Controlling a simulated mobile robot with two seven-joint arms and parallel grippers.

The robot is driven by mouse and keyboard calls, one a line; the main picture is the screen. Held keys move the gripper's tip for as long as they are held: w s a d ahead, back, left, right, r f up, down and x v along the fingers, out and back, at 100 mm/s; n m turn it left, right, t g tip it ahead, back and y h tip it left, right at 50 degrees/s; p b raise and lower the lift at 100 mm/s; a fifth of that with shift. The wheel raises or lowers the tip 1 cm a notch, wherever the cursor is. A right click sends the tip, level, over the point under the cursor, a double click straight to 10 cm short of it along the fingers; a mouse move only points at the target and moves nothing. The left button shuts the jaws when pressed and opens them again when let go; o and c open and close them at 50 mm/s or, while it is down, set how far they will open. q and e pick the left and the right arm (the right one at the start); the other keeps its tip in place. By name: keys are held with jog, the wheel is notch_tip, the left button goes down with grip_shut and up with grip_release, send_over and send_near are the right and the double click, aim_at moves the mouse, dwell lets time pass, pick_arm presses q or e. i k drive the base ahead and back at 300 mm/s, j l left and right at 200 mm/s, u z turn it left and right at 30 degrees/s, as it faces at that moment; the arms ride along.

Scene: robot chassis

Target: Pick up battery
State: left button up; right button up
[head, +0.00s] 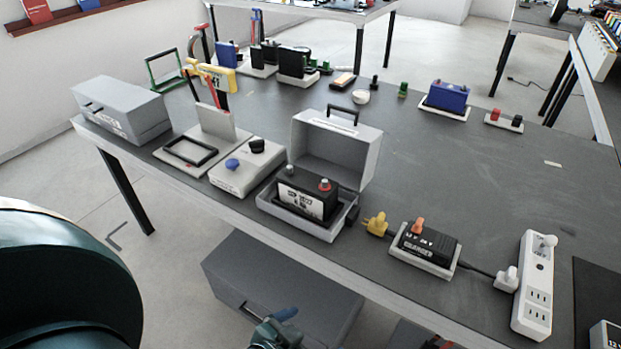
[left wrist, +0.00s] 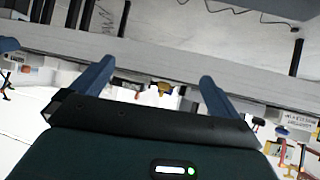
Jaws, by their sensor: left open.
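A black battery (head: 305,195) with a white label and a red terminal cap sits upright in an open grey case (head: 335,232) near the table's front edge. A blue battery (head: 446,97) rests on a white tray farther back. My left gripper (head: 276,330) is low at the bottom of the head view, in front of and apart from the table edge. In the left wrist view its two blue fingers (left wrist: 152,77) are spread with nothing between them. I cannot make out the black battery in that view. My right gripper is not in view.
A charger (head: 427,245) with a yellow plug (head: 376,224) and a white power strip (head: 534,285) lie right of the case. A grey toolbox (head: 120,108) stands at left. A grey box (head: 285,290) sits below the table.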

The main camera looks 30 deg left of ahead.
aim_at(307, 190)
jog(key=u, duration=1.55)
jog(key=z, duration=0.3)
